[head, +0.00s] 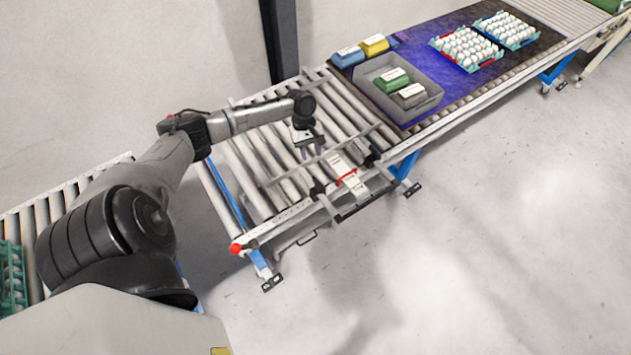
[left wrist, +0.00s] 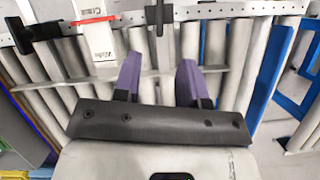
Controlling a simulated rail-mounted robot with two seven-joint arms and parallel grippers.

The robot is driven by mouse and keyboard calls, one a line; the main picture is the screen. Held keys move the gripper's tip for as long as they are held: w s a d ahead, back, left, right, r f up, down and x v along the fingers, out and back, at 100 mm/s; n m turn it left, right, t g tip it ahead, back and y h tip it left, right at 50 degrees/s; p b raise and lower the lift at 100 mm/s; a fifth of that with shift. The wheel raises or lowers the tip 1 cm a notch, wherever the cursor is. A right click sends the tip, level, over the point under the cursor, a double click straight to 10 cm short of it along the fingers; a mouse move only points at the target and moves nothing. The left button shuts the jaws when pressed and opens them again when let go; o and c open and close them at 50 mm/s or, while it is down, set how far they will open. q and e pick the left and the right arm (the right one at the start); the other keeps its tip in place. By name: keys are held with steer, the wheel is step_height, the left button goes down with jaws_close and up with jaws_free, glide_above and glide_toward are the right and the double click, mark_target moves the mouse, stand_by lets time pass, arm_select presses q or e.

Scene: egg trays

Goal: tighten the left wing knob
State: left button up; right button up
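The left wing knob shows as a small dark piece (head: 317,188) on the near side rail of the roller conveyor. It also shows in the left wrist view as an upright black piece (left wrist: 159,14) on a grey bracket, beyond the gap between my fingers. A second dark knob (head: 371,160) sits farther right along the rail; the wrist view shows it at upper left (left wrist: 18,35). My left gripper (head: 311,150) hangs above the rollers, behind the left knob. Its two purple fingers (left wrist: 158,82) are apart with nothing between them. My right gripper is not in view.
White labelled plates with a red strip (head: 346,177) sit between the knobs. A grey guide bar (left wrist: 170,75) crosses over the rollers. A grey bin (head: 433,101) and egg trays (head: 466,60) stand on the dark mat to the right. Floor in front is clear.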

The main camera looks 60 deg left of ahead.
mark_target(317, 183)
arm_select(q)
steer(key=shift+n, duration=0.9)
steer(key=x, duration=1.3)
steer(key=shift+s+f+b, duration=0.1)
steer(key=shift+f+b, duration=0.3)
jaws_close()
